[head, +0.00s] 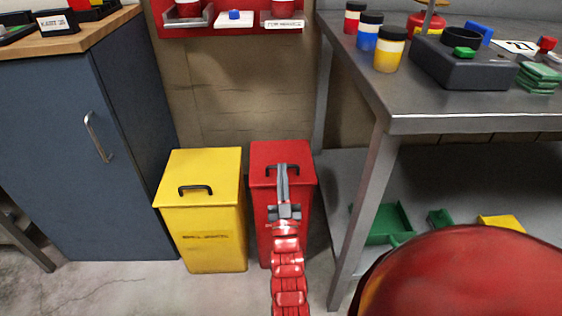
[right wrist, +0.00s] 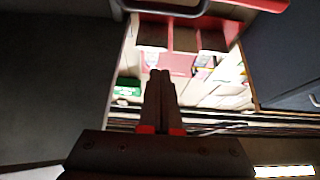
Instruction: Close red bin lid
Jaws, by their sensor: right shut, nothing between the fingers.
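The red bin (head: 259,215) stands on the floor between the yellow bin and the metal bench. Its red lid (head: 262,153) looks flat and down on the bin, with a dark handle on top. My right gripper (head: 282,170) is over the lid, its fingers shut and empty, hiding part of the lid and handle. I cannot tell whether the fingertips touch the lid. In the right wrist view the shut fingers (right wrist: 159,75) point toward a dark bar at the top edge. My left gripper is not in view.
A yellow bin (head: 215,235) with a closed lid stands just left. A blue-grey cabinet (head: 75,150) is farther left. The metal bench (head: 450,122), its leg close to the red bin, is on the right. A red wall rack (head: 231,25) hangs above the bins.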

